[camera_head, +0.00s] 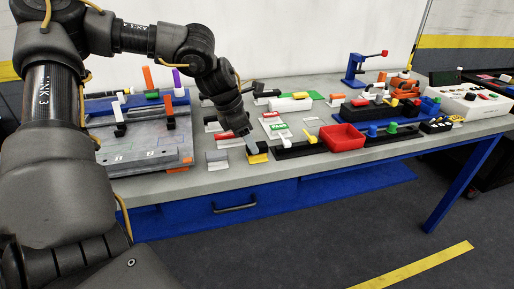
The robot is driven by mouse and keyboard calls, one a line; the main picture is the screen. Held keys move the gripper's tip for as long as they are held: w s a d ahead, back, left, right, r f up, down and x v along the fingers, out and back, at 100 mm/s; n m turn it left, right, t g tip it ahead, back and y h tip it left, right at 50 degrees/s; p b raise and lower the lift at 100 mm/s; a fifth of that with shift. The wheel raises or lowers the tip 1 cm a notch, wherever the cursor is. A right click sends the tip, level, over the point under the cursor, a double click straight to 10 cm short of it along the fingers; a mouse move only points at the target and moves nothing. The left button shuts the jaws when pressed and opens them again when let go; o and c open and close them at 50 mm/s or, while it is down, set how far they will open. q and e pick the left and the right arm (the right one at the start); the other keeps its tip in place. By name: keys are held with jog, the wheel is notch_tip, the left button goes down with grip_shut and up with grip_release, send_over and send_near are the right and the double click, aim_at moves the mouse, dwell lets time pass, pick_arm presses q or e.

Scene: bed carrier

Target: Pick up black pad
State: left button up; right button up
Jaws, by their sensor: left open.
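My left arm comes in from the left and reaches down over the table. My left gripper (249,143) points down near the table's front edge, at a small black piece with a yellow base (258,158). The fingers overlap this piece in the picture, and I cannot tell whether they touch it. The gripper is open. The black piece may be the black pad, but it is small and partly hidden by the fingers. My right gripper is not in view.
A red tray (342,138) stands right of the gripper, beyond a long black holder (300,149). A grey fixture plate (140,150) lies at left. A blue lever press (356,70) stands behind. Several small coloured parts crowd the grey table (225,183); its front strip is clear.

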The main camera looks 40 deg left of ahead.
pick_arm(q)
jog(key=shift+x, duration=0.75)
jog(key=shift+c, duration=0.3)
jog(key=c, duration=0.9)
jog(key=shift+r, duration=0.15)
notch_tip(320, 180, up, 10)
